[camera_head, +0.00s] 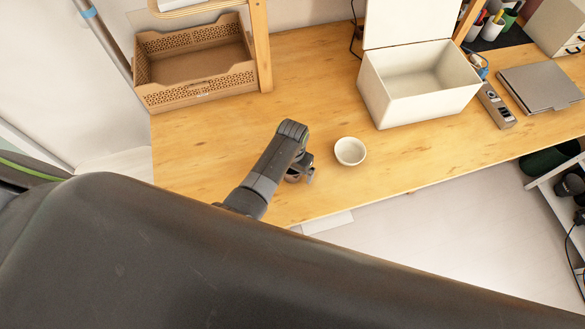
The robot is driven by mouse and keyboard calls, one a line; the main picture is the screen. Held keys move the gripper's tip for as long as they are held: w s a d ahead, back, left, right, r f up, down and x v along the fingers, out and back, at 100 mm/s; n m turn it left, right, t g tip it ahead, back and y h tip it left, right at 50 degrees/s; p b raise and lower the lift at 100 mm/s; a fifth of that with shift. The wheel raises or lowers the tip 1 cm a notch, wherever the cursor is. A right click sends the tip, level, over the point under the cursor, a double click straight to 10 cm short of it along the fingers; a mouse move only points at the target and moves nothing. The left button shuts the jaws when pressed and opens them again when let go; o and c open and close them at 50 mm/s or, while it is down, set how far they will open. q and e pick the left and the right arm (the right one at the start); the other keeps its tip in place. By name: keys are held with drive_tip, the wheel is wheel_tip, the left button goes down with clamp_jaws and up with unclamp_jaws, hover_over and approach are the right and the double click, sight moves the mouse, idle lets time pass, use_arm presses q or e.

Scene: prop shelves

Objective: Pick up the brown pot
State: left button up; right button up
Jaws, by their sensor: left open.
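My left gripper (304,174) is above the wooden table (210,145) near its front edge. The sensor-side fingers are small in view and partly hidden by my own wrist. A small brown round thing, likely the brown pot (292,178), shows at the gripper and is mostly covered by it. I cannot tell whether the fingers touch it. A white bowl (350,151) stands just right of the gripper, apart from it. My right gripper is not in view.
A brown crate (197,92) stands at the back left beside a wooden post (261,48). An open white box (425,108) is at the back right. A power strip (495,105) and a grey laptop (540,86) lie farther right. The table's left part is clear.

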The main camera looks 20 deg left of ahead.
use_arm(q)
drive_tip(key=c, duration=1.2)
drive_tip(key=shift+c, duration=0.2)
drive_tip(key=shift+r, duration=0.15)
